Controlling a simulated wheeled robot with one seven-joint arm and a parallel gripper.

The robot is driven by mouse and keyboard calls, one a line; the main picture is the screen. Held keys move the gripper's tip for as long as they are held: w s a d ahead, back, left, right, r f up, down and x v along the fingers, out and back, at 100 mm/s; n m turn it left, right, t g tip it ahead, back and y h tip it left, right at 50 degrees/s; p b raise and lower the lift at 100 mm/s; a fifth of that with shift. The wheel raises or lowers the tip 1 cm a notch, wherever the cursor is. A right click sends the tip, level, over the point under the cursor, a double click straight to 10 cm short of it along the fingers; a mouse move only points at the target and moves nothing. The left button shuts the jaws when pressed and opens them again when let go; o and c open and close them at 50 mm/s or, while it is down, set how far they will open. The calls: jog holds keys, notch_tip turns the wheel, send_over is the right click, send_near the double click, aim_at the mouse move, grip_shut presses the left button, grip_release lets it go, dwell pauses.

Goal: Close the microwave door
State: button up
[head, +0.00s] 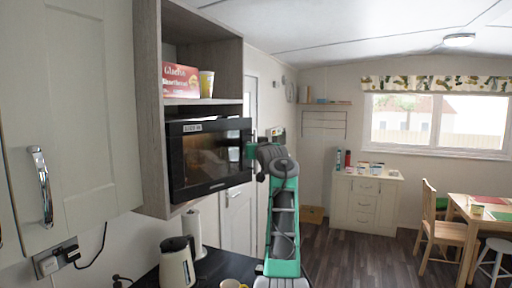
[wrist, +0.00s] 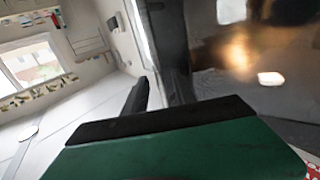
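The black microwave (head: 210,158) sits in a grey wood cabinet at left centre of the head view. Its dark glossy door faces the room and juts out past the cabinet front; I cannot tell exactly how wide any gap is. My gripper (head: 253,158) is at the door's right edge, touching or very close to it. In the wrist view the dark reflective door panel (wrist: 245,60) fills the upper right, with a dark upright edge beside it. My dark fingers (wrist: 160,92) are near that edge above my green gripper body. Their opening is unclear.
A red box (head: 181,80) and a yellow cup (head: 207,84) stand on the shelf above the microwave. A kettle (head: 178,263) and paper roll (head: 193,235) stand on the counter below. A cupboard door (head: 70,120) is at left. Open floor lies to the right.

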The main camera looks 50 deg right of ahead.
jog(key=b+v, duration=0.7)
jog(key=b, duration=0.1)
jog(key=shift+s+a+b, duration=0.2)
jog(key=shift+s+b, duration=0.1)
jog(key=shift+b, duration=0.05)
jog(key=shift+c, duration=0.4)
